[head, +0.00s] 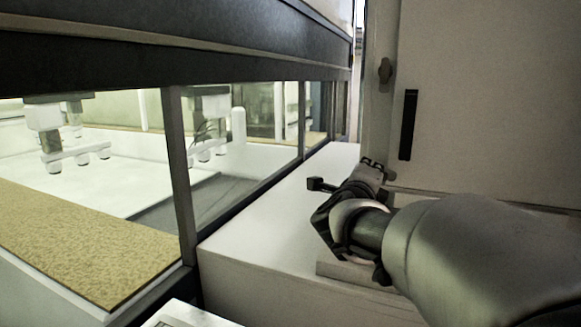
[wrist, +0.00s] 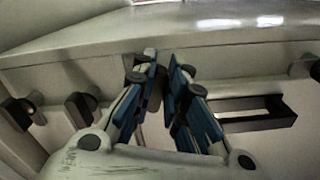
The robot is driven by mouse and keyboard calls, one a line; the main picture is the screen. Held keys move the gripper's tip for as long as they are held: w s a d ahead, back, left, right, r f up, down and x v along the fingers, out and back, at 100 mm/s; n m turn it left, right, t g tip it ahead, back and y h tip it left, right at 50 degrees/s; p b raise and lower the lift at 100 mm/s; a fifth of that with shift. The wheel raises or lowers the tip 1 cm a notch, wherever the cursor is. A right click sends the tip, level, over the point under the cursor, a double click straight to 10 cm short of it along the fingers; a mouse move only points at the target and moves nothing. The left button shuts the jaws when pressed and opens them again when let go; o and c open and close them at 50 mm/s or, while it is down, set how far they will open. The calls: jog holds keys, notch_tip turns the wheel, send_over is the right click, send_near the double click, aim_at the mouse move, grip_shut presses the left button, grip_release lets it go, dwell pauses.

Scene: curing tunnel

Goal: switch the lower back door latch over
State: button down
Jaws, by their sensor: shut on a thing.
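The pale back door (head: 480,90) fills the right of the head view, with an upper latch (head: 385,70) near its edge. My gripper (head: 372,168) is at the door's lower left corner. In the wrist view my gripper (wrist: 164,75) has its blue-padded fingers drawn close together around a small grey piece, the lower back door latch (wrist: 156,93). The fingers hide most of this latch, so its exact angle cannot be told. In the head view my gripper and wrist largely cover it.
A black bar handle (head: 408,125) is on the door; it also shows in the wrist view (wrist: 286,116). A dark knob on a short stem (head: 320,184) sticks out left of my gripper. A white ledge (head: 265,225) lies below, beside the glazed tunnel (head: 240,140).

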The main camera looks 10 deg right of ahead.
jog(key=shift+f+n+p, duration=0.15)
jog(key=shift+n, duration=0.8)
jog(key=shift+f+n+p, duration=0.1)
jog(key=shift+n+p, duration=0.05)
jog(key=shift+n, duration=0.8)
jog(key=c, duration=1.6)
grip_release()
jog(key=shift+a, duration=0.1)
jog(key=v, duration=1.2)
